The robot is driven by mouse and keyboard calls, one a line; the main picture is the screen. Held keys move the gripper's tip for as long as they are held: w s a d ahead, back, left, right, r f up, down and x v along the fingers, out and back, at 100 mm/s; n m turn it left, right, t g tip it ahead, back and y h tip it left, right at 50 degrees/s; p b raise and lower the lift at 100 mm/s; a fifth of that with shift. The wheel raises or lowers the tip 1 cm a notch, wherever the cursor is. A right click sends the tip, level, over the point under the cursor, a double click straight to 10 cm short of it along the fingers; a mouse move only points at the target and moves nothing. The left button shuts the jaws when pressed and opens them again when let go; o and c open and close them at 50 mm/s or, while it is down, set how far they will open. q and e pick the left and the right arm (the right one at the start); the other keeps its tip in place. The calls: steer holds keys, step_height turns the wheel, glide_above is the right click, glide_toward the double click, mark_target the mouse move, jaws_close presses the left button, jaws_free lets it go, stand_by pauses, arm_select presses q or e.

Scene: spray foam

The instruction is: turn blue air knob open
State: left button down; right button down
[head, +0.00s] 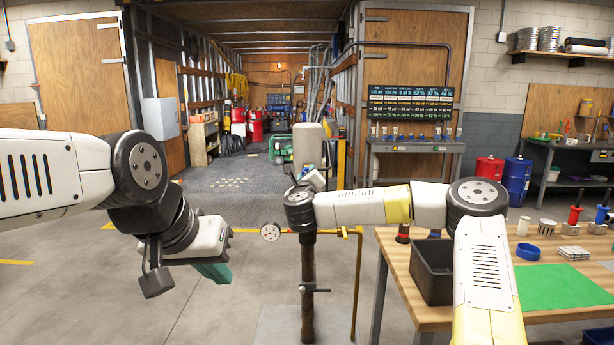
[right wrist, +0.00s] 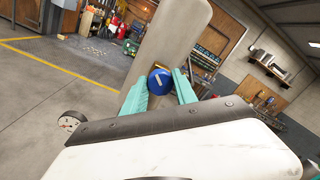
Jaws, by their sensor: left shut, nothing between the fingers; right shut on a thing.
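The blue air knob (right wrist: 160,82) is round with a pale bar mark on its face, on the front of a beige upright column (right wrist: 178,40). In the right wrist view my right gripper (right wrist: 160,88) has its teal fingers on both sides of the knob, shut on it. In the head view the column (head: 309,145) rises behind my right wrist; the knob and fingertips are not clearly visible there. My left gripper (head: 216,271) is shut and empty, hanging low over the floor left of the column, well apart from the knob.
A round pressure gauge (head: 270,232) and a brass pipe (head: 358,275) flank the dark stand (head: 309,275). A wooden table (head: 400,260) with a black bin (head: 432,268) and a green mat (head: 560,287) is at the right. The floor at left is clear.

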steer(key=shift+n+y, duration=0.5)
steer(key=shift+n, duration=3.9)
steer(key=c, duration=1)
jaws_free()
steer(key=s, duration=0.8)
steer(key=shift+f, duration=0.35)
